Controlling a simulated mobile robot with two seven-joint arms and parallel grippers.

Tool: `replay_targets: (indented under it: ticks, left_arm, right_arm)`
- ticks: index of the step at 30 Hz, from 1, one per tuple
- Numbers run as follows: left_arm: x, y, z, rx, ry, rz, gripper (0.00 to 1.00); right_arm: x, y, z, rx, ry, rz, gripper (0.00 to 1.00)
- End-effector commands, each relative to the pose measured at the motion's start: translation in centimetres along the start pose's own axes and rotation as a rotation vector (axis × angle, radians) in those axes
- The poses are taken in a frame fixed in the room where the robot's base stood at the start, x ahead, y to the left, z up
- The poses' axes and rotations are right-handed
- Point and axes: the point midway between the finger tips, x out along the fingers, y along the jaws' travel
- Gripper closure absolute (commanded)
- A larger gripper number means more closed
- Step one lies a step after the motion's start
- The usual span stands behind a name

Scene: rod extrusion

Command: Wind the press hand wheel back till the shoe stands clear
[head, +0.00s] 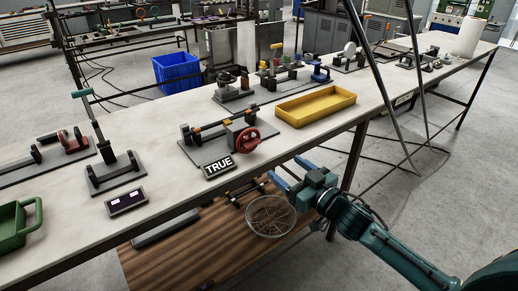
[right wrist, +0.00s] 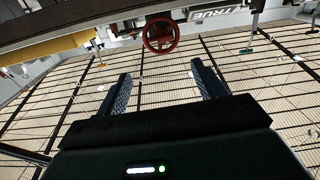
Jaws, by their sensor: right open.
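The press stands on a dark base plate (head: 193,155) near the bench's front edge, with a rod lying across dark blocks. Its red hand wheel (head: 247,140) is at the right end, facing the front. In the right wrist view the wheel (right wrist: 160,35) appears beyond the fingertips, roughly centred between them. I cannot make out the shoe or its gap clearly. My right gripper (head: 288,170) is open and empty, in front of the bench edge, right of and below the wheel, apart from it. It also shows open in the right wrist view (right wrist: 158,78). My left gripper is not in view.
A "TRUE" sign (head: 219,167) lies before the press. A yellow tray (head: 315,106) is to its right, and a dark fixture (head: 115,172) and a green container (head: 20,228) to its left. A round wire-like disc (head: 270,216) shows below the gripper. Bench legs stand nearby.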

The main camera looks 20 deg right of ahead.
Motion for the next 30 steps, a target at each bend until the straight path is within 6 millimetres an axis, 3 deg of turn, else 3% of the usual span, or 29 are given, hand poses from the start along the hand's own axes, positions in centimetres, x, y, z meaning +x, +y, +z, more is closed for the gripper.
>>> replay_targets:
  ticks: [16,22,30]
  left_arm:
    - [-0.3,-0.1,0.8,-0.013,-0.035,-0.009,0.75]
    - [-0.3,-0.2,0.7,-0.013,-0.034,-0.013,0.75]
    - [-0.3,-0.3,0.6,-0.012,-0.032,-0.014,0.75]
  right_arm:
    - [10.1,-0.1,-0.1,0.0,-0.001,0.001,0.31]
    - [11.9,-0.1,0.1,0.002,-0.002,0.001,0.31]
    - [12.3,-0.1,0.1,0.002,-0.003,0.0,0.31]
